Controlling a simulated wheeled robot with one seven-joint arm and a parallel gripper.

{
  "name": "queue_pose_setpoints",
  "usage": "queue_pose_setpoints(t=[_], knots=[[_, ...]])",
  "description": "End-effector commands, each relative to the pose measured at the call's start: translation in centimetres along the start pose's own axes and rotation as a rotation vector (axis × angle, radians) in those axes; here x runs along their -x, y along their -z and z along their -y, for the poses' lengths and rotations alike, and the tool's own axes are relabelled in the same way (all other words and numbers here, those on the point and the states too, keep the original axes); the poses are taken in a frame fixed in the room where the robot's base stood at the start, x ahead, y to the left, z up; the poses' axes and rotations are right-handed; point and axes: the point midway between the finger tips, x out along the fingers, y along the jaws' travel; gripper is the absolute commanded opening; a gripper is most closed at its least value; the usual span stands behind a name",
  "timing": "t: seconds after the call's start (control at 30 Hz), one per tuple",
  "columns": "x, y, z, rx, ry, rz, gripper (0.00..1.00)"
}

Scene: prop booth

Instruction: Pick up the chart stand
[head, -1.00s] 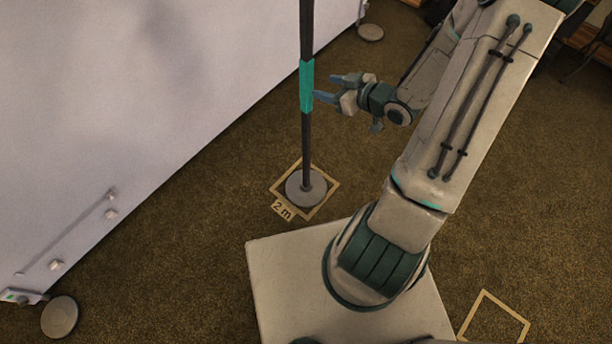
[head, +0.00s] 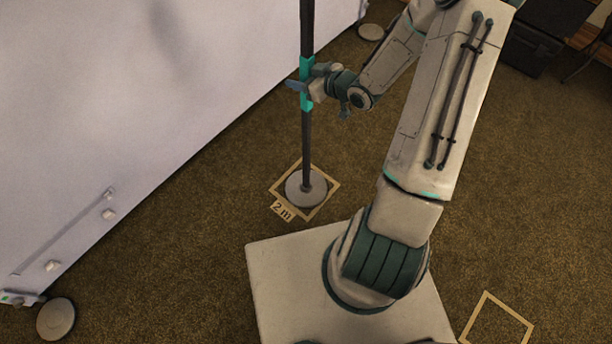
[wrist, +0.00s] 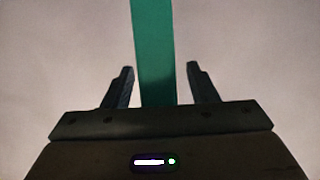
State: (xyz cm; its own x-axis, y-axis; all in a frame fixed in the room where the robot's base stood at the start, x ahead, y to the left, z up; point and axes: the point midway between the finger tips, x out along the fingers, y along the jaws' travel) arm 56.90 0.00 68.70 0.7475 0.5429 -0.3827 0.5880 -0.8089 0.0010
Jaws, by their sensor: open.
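The chart stand (head: 306,150) is a dark upright pole with a teal grip band and a round grey base. Its base rests inside a tan taped square marked "2 m" on the carpet. My gripper (head: 300,84) is at the height of the teal band, reaching it from the right. In the wrist view the teal band (wrist: 153,50) runs between the two open fingers of my gripper (wrist: 160,80), with a gap on each side. The top of the pole is out of frame.
A large pale panel (head: 130,90) stands on the left, close to the pole, on round feet (head: 56,319). An empty taped square (head: 497,322) lies on the carpet at lower right. Dark cases (head: 535,45) stand at the upper right.

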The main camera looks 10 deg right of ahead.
Motion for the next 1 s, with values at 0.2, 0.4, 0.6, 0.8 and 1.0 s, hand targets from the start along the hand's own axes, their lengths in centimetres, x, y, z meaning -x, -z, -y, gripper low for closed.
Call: queue_pose_setpoints(t=[0.2,0.4,0.6,0.8,1.0], knots=[[-0.3,0.0,0.0,0.0,0.0,0.001,0.53],[-0.3,0.0,0.0,0.0,0.0,0.001,0.11],[-0.3,0.2,0.0,0.002,0.0,-0.004,0.0],[-0.3,0.3,0.0,0.002,0.0,-0.004,0.0],[0.0,1.0,-0.1,0.002,-0.001,-0.004,0.0]])
